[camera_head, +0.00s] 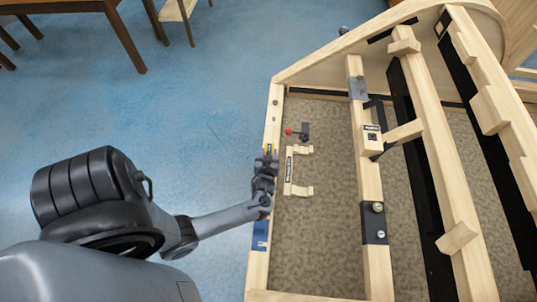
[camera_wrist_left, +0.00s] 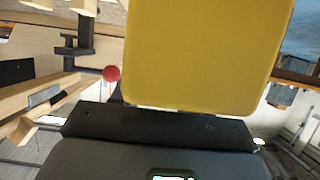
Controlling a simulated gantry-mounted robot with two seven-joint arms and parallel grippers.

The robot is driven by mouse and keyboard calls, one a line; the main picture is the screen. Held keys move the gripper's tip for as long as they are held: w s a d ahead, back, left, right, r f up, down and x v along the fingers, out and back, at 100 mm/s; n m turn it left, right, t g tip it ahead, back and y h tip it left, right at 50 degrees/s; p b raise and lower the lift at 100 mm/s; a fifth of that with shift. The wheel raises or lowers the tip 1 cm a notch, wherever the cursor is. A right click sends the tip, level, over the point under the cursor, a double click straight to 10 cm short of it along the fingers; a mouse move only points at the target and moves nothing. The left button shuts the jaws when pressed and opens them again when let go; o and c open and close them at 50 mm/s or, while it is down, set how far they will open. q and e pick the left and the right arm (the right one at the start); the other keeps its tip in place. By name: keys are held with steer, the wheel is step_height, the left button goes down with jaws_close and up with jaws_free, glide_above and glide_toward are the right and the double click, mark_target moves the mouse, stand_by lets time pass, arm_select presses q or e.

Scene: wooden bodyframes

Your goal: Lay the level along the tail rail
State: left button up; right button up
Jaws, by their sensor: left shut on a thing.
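My left gripper (camera_head: 266,160) is over the wooden rail (camera_head: 275,107) on the near left side of the frame. I cannot tell whether this is the tail rail. The gripper is shut on the level, whose yellow end shows as a small patch (camera_head: 269,148) in the head view. In the left wrist view the level (camera_wrist_left: 205,50) is a large flat yellow face that fills the upper middle and hides the fingertips. Whether the level touches the rail cannot be told. My right gripper is not in view.
A red-knobbed dark lever (camera_head: 303,131) and a pale wooden handle-like bracket (camera_head: 289,170) lie inside the frame, right of the gripper. A blue patch (camera_head: 260,236) is on the rail nearer me. Blue floor is clear to the left; a table (camera_head: 128,38) stands beyond.

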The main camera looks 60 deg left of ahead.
arm_select(q)
steer(key=shift+f, duration=0.15)
steer(key=o, duration=1.3)
